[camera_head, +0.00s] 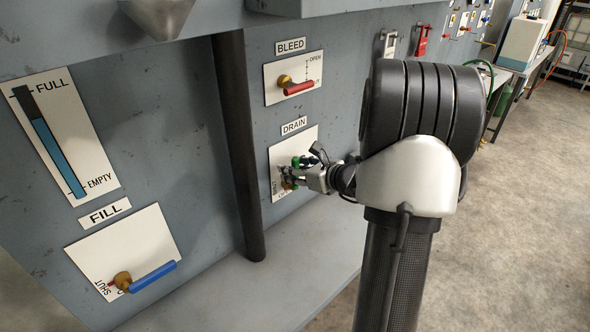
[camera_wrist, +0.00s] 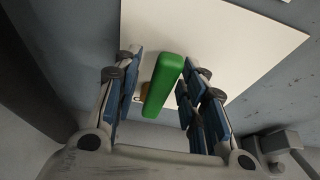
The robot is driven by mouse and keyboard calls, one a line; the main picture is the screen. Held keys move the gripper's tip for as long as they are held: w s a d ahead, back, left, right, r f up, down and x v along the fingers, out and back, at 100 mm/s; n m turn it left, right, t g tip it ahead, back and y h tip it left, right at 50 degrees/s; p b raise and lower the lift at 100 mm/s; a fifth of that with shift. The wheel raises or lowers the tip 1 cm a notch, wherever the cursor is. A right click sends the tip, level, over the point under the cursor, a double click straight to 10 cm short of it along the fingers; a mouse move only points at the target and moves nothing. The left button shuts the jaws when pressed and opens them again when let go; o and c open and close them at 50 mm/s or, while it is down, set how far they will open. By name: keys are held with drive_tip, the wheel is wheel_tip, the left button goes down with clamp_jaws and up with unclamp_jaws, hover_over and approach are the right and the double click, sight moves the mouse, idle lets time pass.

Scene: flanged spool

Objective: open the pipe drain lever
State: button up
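The green drain lever (camera_head: 304,160) is on a white panel (camera_head: 308,139) under the DRAIN label (camera_head: 294,125). My gripper (camera_head: 291,175) is at this panel and hides much of the lever and its scale. In the wrist view the green lever (camera_wrist: 165,78) stands between the two blue-padded fingers of my gripper (camera_wrist: 160,88). A gap shows on each side of the lever, so the gripper is open around it. A bit of the brass valve body shows behind the lever. The lever's exact setting is hard to read.
The red bleed lever (camera_head: 298,88) is above the drain panel. A dark vertical pipe (camera_head: 238,150) runs just left of it. The blue fill lever (camera_head: 152,277) and a level gauge (camera_head: 58,140) are farther left. A grey ledge (camera_head: 215,296) lies below. Open floor (camera_head: 520,220) is at right.

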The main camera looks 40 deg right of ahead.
drive_tip(key=shift+s, duration=0.1)
drive_tip(key=v, duration=1.1)
drive_tip(key=shift+s+r, duration=0.25)
drive_tip(key=shift+s, duration=0.1)
